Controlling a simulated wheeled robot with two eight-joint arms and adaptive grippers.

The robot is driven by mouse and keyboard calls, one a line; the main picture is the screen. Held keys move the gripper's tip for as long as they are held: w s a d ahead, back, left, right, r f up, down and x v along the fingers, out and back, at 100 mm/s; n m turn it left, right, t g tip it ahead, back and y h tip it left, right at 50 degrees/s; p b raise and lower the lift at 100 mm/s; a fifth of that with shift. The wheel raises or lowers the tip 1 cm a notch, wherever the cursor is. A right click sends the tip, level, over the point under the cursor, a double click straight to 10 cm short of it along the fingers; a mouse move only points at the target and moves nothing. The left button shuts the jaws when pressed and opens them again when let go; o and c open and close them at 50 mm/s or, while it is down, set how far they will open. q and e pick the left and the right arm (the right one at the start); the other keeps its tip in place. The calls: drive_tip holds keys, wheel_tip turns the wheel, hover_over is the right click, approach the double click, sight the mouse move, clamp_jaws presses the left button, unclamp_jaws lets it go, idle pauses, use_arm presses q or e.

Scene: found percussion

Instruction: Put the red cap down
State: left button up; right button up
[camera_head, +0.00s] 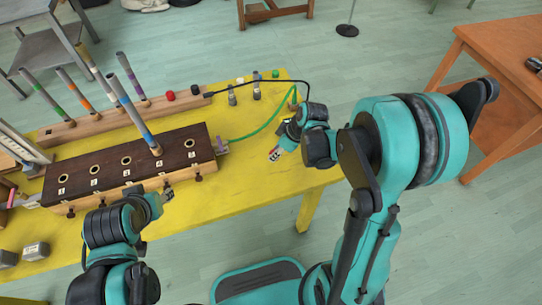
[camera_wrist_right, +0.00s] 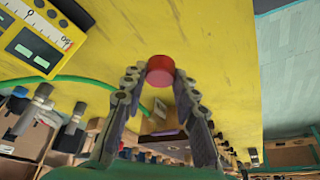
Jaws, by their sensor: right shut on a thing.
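The red cap (camera_wrist_right: 160,70) is a short red cylinder. In the right wrist view it sits between the two fingertips of my right gripper (camera_wrist_right: 160,82), which is shut on it. In the head view my right gripper (camera_head: 275,155) is over the right part of the yellow table (camera_head: 240,165), and only a small bit of red shows at its tips. I cannot tell how high the cap is above the table. My left gripper (camera_head: 167,194) is by the front edge of the dark numbered block; its finger opening is too small to tell.
The dark block (camera_head: 118,162) with numbered holes holds a tall striped tube (camera_head: 133,112). Behind it, a wooden rack (camera_head: 110,122) holds more tubes, a red round piece (camera_head: 170,95) and a black one (camera_head: 195,89). A green cable (camera_head: 262,128) crosses the table. A yellow meter (camera_wrist_right: 38,38) lies nearby.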

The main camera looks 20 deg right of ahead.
sight(265, 159)
drive_tip(key=w+f, duration=0.1)
drive_tip(key=w+a, duration=0.1)
drive_tip(key=w+f+b, duration=0.1)
drive_tip(key=shift+w+a+f, duration=0.3)
drive_tip(key=shift+w+a, duration=0.05)
drive_tip(key=shift+a, duration=0.05)
wheel_tip(265, 159, down, 4)
drive_tip(key=shift+b, duration=1.1)
drive_tip(key=shift+r, duration=0.1)
drive_tip(key=shift+f, duration=0.2)
drive_tip(key=o, duration=1.1)
drive_tip(key=shift+r, duration=0.1)
